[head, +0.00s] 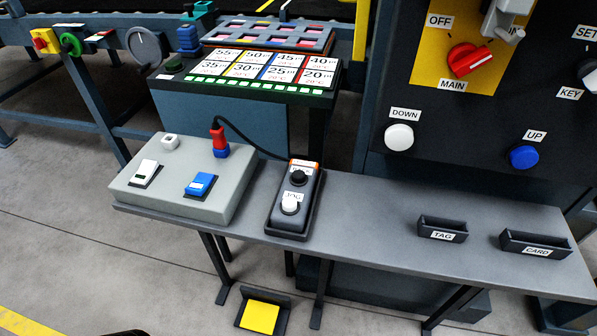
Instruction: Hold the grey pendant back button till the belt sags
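The pendant (278,211), a dark grey box with an orange label at its top end, lies in a dark cradle on the grey shelf. It has a black button (299,178) at the upper end and a white or light grey button (290,204) lower down. Their small labels are too small to read surely. A black cable runs from it to a red plug (218,139) on the grey control box (168,207). Only a strip of the dark belt (320,10) shows at the top edge, so its tension cannot be judged. Neither gripper is in view.
The shelf (366,216) is bare between the pendant and the TAG (442,229) and CARD (535,244) holders. A dark panel behind carries a red MAIN switch (470,60), a white DOWN button (399,137) and a blue UP button (523,157). A yellow pedal (259,317) is below.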

